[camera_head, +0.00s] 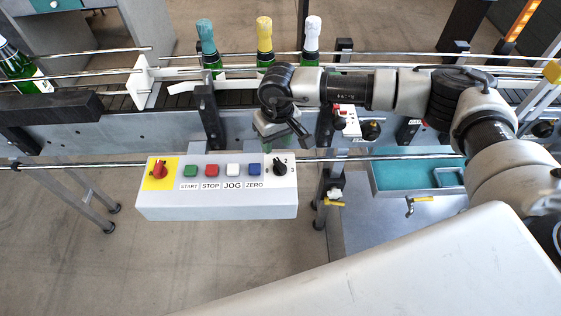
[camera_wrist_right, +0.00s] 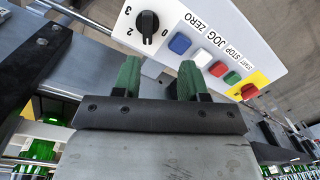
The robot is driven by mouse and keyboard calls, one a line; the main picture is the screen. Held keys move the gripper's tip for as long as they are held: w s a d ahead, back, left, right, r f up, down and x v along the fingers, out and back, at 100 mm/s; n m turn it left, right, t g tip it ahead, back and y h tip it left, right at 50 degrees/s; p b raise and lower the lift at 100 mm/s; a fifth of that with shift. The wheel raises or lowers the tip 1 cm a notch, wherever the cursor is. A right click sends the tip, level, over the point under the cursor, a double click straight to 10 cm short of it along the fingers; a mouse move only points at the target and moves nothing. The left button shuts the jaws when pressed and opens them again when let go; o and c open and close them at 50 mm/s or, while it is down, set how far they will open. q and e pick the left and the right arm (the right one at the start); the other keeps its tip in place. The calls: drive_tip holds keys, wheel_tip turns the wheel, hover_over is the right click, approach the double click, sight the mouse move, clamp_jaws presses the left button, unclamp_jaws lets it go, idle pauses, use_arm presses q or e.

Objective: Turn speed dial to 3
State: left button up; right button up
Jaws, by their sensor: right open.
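The speed dial (camera_head: 280,166) is a black knob at the right end of the white control box (camera_head: 217,206). In the wrist view the dial (camera_wrist_right: 148,24) stands beyond my fingertips, with printed numbers around it. Its white mark points towards my gripper, between the 0 and the 2; the exact setting is hard to read. My right gripper (camera_head: 283,138) hangs just behind the box's back edge, near the dial and apart from it. In the wrist view its green fingers (camera_wrist_right: 158,72) are spread and empty. My left gripper is not in view.
A red switch on yellow (camera_head: 158,170) and green, red, white and blue buttons line the box left of the dial. Behind runs a conveyor with rails and several foil-topped bottles (camera_head: 264,42). A teal tray (camera_head: 415,178) lies at the right. Floor in front of the box is clear.

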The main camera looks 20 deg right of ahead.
sight(280, 163)
drive_tip(key=shift+h, duration=0.4)
drive_tip(key=f+p, duration=0.1)
drive_tip(key=f, duration=0.2)
drive_tip(key=f+p, duration=0.1)
drive_tip(key=f, duration=0.2)
drive_tip(key=d+f+p, duration=0.1)
drive_tip(key=f, duration=0.2)
drive_tip(key=shift+w+d+f, duration=0.1)
drive_tip(key=shift+w+f, duration=0.15)
drive_tip(key=shift+f, duration=0.55)
drive_tip(key=shift+c, duration=0.4)
clamp_jaws()
